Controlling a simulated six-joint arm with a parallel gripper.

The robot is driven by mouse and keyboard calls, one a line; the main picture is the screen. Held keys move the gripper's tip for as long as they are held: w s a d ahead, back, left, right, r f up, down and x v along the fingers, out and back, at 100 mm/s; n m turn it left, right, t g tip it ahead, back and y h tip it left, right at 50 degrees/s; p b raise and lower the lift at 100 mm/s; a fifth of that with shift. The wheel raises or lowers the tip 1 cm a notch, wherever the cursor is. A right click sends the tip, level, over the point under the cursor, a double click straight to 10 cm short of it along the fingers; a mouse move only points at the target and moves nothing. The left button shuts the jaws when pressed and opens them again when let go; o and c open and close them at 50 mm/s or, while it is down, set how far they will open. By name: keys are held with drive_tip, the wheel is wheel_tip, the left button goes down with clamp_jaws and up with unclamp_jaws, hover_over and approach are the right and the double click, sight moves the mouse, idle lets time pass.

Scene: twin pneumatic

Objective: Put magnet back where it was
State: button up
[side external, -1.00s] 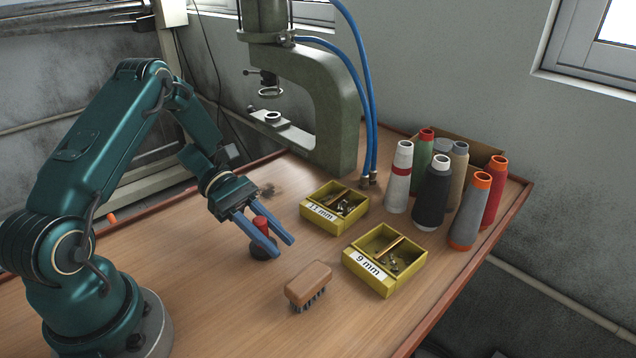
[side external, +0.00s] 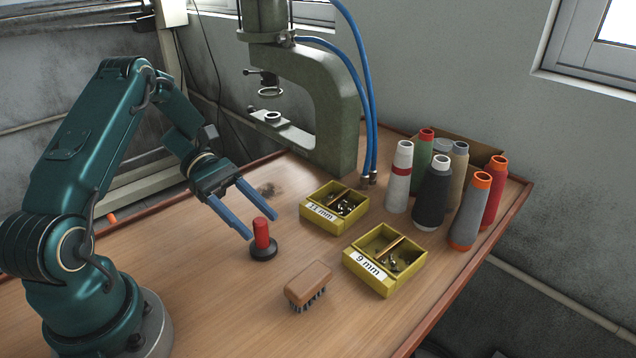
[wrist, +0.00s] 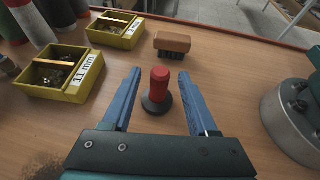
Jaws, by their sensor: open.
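The magnet (side external: 262,240) has a red handle on a round black base and stands upright on the table. My gripper (side external: 261,222) has two blue fingers spread wide apart and is empty. In the wrist view the magnet (wrist: 158,92) stands between the open fingers (wrist: 162,85), with clear space on both sides, touching neither.
A brush (side external: 308,286) lies in front of the magnet. Two yellow boxes, labelled 11 mm (side external: 334,208) and 9 mm (side external: 384,259), stand to the right. Several thread cones (side external: 435,192) stand beyond them. A green press (side external: 335,110) is behind. Table around the magnet is clear.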

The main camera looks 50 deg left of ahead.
drive_tip(key=v, duration=0.6)
drive_tip(key=shift+a+r, duration=0.15)
drive_tip(key=shift+a, duration=0.2)
drive_tip(key=w+d+r+n+t+y, duration=0.2)
drive_tip(key=w+r+n+t+y, duration=1.1)
drive_tip(key=w+r+n, duration=0.85)
drive_tip(key=s+d+f+n+g, duration=0.3)
drive_tip(key=s+f+n, duration=0.1)
drive_tip(key=s+n, duration=0.6)
drive_tip(key=s+d+f+n+g, duration=0.3)
drive_tip(key=s+d+f+n, duration=0.1)
drive_tip(key=s+n, duration=0.6)
drive_tip(key=s+d+f+n+g, duration=0.3)
drive_tip(key=s+d+f+n, duration=0.1)
drive_tip(key=s+n, duration=0.6)
drive_tip(key=shift+s+d+f+n+g, duration=0.2)
drive_tip(key=shift+s+f+n+g, duration=0.1)
drive_tip(key=shift+f+n, duration=0.1)
